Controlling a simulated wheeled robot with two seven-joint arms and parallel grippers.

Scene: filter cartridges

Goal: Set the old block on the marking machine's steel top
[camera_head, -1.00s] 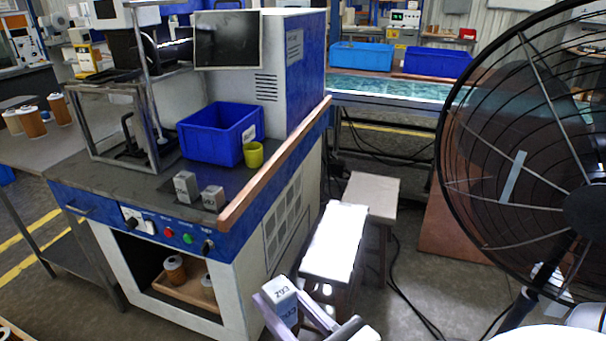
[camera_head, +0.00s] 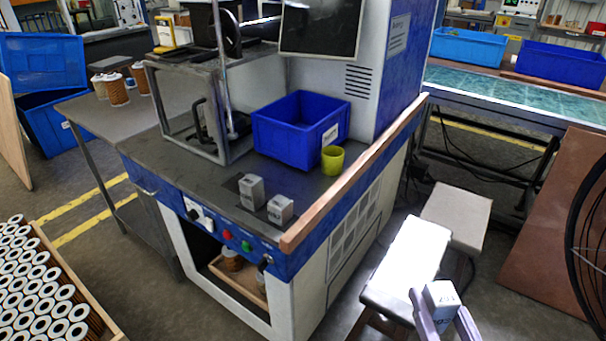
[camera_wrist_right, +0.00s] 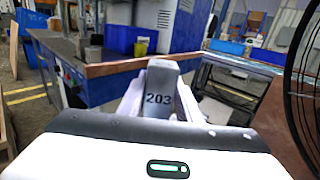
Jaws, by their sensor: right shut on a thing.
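My right gripper (camera_head: 442,312) is shut on a grey block (camera_head: 441,298) at the lower right of the head view, in front of the stools. In the right wrist view the block (camera_wrist_right: 160,92) stands between the fingers and reads "203". The marking machine (camera_head: 330,225) is a blue and white cabinet with a dark top (camera_head: 190,165). Two similar grey blocks, one (camera_head: 251,191) on the left and one (camera_head: 280,209) on the right, stand near its front edge; their numbers are too small to read. The held block is apart from the machine. My left gripper is out of view.
A blue bin (camera_head: 292,148) and a yellow-green cup (camera_head: 333,160) stand on the machine top. A wooden rail (camera_head: 352,178) edges its right side. Two stools (camera_head: 408,255) stand to its right. A fan (camera_head: 590,235) shows at the right edge. A crate of cartridges (camera_head: 60,268) is at lower left.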

